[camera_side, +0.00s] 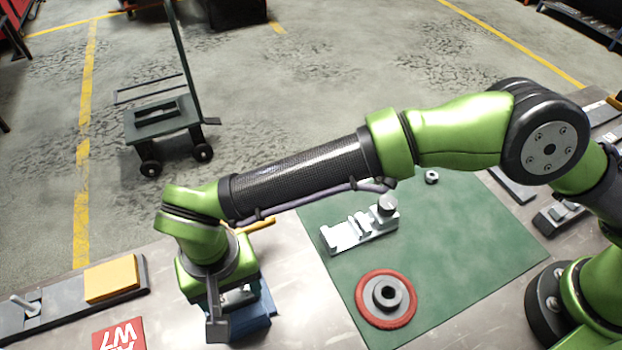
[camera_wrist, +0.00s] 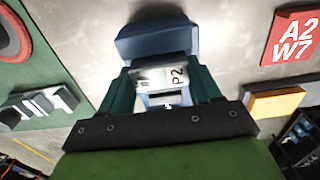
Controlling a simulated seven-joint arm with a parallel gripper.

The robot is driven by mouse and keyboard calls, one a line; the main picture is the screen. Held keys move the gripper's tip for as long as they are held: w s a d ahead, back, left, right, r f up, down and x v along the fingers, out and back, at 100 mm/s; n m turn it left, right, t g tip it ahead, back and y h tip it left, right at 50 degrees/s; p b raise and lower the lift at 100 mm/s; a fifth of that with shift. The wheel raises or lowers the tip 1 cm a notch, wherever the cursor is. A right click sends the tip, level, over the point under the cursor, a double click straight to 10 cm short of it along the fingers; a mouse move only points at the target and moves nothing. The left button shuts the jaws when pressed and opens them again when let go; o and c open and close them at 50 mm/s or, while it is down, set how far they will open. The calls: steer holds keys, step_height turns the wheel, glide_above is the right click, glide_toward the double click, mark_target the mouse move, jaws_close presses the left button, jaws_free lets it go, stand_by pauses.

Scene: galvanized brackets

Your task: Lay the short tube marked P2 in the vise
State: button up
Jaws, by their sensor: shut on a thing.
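The short tube (camera_wrist: 163,75) is pale metal, with P2 printed at its right end in the wrist view. My gripper (camera_wrist: 163,85) is shut on it, with one dark green finger at each end. The blue vise (camera_wrist: 156,36) lies directly beyond and beneath the tube; part of it also shows below the tube. In the side view, my gripper (camera_side: 232,300) is down at the blue vise (camera_side: 255,318), and a pale bit of the tube (camera_side: 238,297) shows between the fingers. I cannot tell whether the tube touches the vise; my wrist and fingers hide much of it.
A green mat (camera_side: 465,245) on the right carries a metal bracket piece (camera_side: 345,234), a red disc with a dark hub (camera_side: 386,297) and a small nut (camera_side: 432,177). A yellow block (camera_side: 111,278) and a red A2 W7 card (camera_side: 119,336) lie left of the vise.

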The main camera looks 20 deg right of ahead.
steer(key=o, duration=1.1)
steer(key=shift+o, duration=0.2)
step_height(320, 180, up, 17)
